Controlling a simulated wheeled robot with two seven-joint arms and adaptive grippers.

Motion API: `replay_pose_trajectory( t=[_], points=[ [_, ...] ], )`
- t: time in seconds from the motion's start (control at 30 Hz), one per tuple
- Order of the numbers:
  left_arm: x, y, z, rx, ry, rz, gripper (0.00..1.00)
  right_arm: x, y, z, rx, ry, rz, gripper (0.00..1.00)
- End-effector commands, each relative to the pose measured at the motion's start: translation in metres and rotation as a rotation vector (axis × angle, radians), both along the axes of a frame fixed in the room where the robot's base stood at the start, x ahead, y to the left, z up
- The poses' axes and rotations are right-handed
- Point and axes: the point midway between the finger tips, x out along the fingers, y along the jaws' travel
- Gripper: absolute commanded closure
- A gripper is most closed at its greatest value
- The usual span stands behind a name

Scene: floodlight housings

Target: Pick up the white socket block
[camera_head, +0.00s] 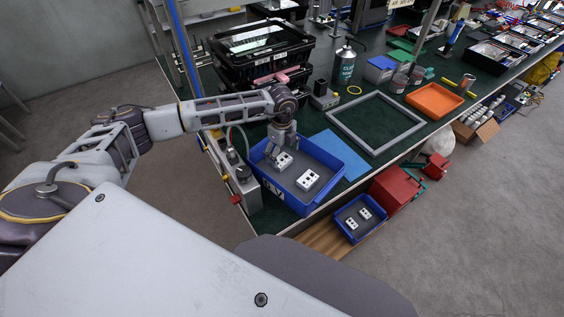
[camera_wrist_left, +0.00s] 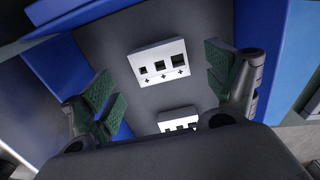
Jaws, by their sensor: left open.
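Two white socket blocks lie in a blue tray (camera_head: 337,186) on the bench. One white socket block (camera_head: 283,161) is right by my left gripper (camera_head: 276,150); the other socket block (camera_head: 308,179) lies to its right, clear of the gripper. In the left wrist view, one block (camera_wrist_left: 160,62) shows whole, with dark square holes, between the spread green-padded fingers of my left gripper (camera_wrist_left: 161,77). A second block (camera_wrist_left: 180,121) is partly hidden by the gripper body. The fingers are open and hold nothing. My right gripper is not in view.
A lower blue bin (camera_head: 350,233) holds two more white blocks. A red box (camera_head: 396,188) stands beside it. A grey control box (camera_head: 240,185) adjoins the tray's left side. Black crates (camera_head: 262,70) stand behind. A blue mat (camera_head: 343,153) and grey frame (camera_head: 377,146) lie to the right.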

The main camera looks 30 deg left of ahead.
Motion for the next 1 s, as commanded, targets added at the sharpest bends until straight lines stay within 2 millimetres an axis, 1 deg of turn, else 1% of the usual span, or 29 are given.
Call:
replay_pose_trajectory(
  t=[0.2,0.37,0.6,0.87,0.9,1.0],
  points=[
    [0.001,0.002,-0.024,0.000,0.000,0.001,0.12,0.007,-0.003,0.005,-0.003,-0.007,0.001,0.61],
    [0.001,0.001,-0.037,-0.001,0.000,0.000,0.12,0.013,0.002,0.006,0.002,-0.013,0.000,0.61],
    [0.001,0.001,-0.039,-0.001,-0.001,-0.001,0.12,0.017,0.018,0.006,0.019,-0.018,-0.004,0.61],
    [0.001,0.001,-0.039,0.000,-0.001,0.000,0.12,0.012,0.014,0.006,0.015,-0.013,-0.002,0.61],
    [0.001,0.001,-0.039,0.000,-0.001,0.000,0.15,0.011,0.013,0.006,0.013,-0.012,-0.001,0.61],
    [0.001,0.001,-0.039,0.000,-0.001,0.000,0.28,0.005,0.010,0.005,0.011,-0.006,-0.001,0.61]
  ],
)
